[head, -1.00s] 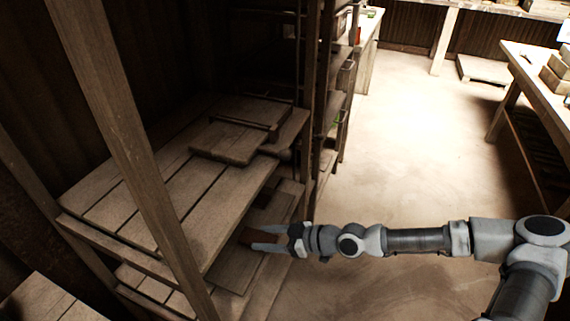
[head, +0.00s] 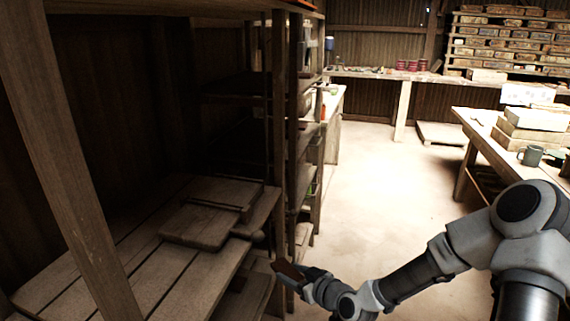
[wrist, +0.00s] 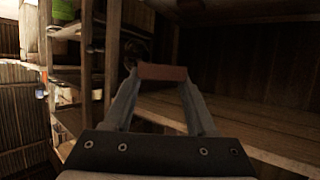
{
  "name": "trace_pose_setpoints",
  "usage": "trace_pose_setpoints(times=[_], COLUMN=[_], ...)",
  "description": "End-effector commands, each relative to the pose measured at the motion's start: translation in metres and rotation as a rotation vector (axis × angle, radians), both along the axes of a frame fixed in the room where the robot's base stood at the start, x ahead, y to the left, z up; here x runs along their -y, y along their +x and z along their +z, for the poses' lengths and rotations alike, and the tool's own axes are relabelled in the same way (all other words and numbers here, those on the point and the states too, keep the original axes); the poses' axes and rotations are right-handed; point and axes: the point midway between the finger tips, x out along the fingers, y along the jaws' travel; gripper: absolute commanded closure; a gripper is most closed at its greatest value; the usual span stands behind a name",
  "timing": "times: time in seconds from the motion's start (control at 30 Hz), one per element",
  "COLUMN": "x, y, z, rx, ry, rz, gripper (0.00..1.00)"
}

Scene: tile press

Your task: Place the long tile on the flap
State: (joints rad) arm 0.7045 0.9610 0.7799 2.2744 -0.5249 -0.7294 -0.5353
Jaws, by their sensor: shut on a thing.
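My gripper (head: 283,276) is shut on a reddish-brown tile (head: 291,270), held just off the front right edge of the wooden bench at the left. In the wrist view the tile (wrist: 162,72) spans crosswise between the two fingertips, clear of any surface. A wooden press (head: 200,225) lies on the bench top, a flat board with a bar across its far side. It is beyond my gripper, to the left. I cannot tell which part of it is the flap.
The bench top (head: 165,275) is bare in front of the press. A lower shelf (head: 245,298) lies beneath it. A post (head: 75,160) stands at the left. A shelf rack (head: 305,165) stands behind the bench. A table with boxes (head: 535,118) is at the right. The floor between is clear.

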Motion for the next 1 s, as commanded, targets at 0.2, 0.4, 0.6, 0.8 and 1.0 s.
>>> trace_pose_setpoints(times=[0.2,0.4,0.6,0.8,1.0], x=[0.035,0.064,0.089,0.108,0.122], y=[0.026,0.042,0.051,0.055,0.055], z=[0.038,0.074,0.109,0.135,0.153], rx=[0.006,0.007,0.007,0.003,-0.003], ry=[-0.004,-0.002,0.0,0.002,0.002], rz=[-0.191,-0.343,-0.474,-0.569,-0.634], gripper=[1.0,1.0,1.0,1.0,1.0])
